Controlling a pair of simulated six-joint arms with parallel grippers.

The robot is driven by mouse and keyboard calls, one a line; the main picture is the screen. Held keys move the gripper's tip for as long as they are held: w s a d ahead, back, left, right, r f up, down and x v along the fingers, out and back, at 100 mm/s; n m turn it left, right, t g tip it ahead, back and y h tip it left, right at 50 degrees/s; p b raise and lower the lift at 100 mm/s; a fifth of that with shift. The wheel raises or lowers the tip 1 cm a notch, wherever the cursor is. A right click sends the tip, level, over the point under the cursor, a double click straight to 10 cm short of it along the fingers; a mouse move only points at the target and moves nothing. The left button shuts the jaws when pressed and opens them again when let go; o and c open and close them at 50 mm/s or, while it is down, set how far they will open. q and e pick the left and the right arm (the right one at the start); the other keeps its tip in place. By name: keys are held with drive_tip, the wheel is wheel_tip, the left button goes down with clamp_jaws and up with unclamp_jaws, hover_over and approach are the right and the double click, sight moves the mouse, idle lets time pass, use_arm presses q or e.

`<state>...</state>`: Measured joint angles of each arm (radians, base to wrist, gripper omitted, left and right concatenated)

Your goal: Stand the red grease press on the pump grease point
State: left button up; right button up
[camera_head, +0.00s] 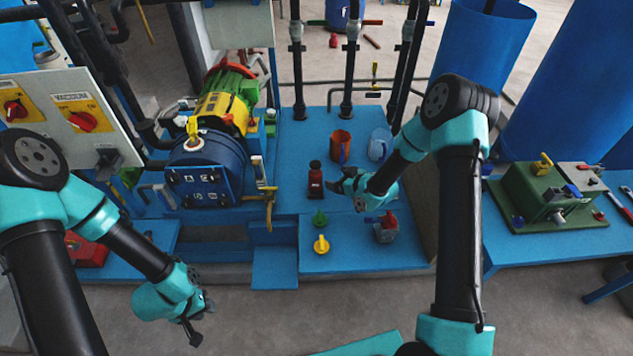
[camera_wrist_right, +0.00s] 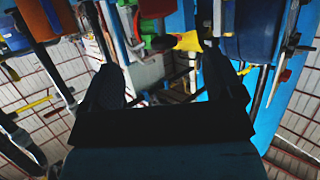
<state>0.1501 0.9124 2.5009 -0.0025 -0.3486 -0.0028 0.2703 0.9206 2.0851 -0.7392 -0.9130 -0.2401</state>
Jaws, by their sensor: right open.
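The red grease press (camera_head: 315,180), a small dark red bottle shape with a black top, stands upright on the blue bench. My right gripper (camera_head: 343,187) is open, close to the right of the press and apart from it; its dark fingers frame the right wrist view (camera_wrist_right: 168,85), where I cannot make out the press. The pump (camera_head: 215,135) has a blue front, yellow middle and green-red rear, left of the press. I cannot tell which part is its grease point. My left gripper (camera_head: 196,320) hangs low in front of the bench, empty; its jaw opening is unclear.
An orange-brown mug (camera_head: 340,146) and a clear blue jug (camera_head: 380,145) stand behind my right gripper. Green (camera_head: 319,218) and yellow (camera_head: 321,244) small knobbed pieces and a red-topped jar (camera_head: 386,228) stand in front. Black vertical pipes (camera_head: 347,75) rise behind.

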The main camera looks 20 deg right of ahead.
sight(317, 172)
drive_tip(key=shift+x, duration=3.4)
drive_tip(key=shift+x, duration=2.6)
drive_tip(key=shift+d+f, duration=0.1)
drive_tip(key=shift+c, duration=0.5)
clamp_jaws()
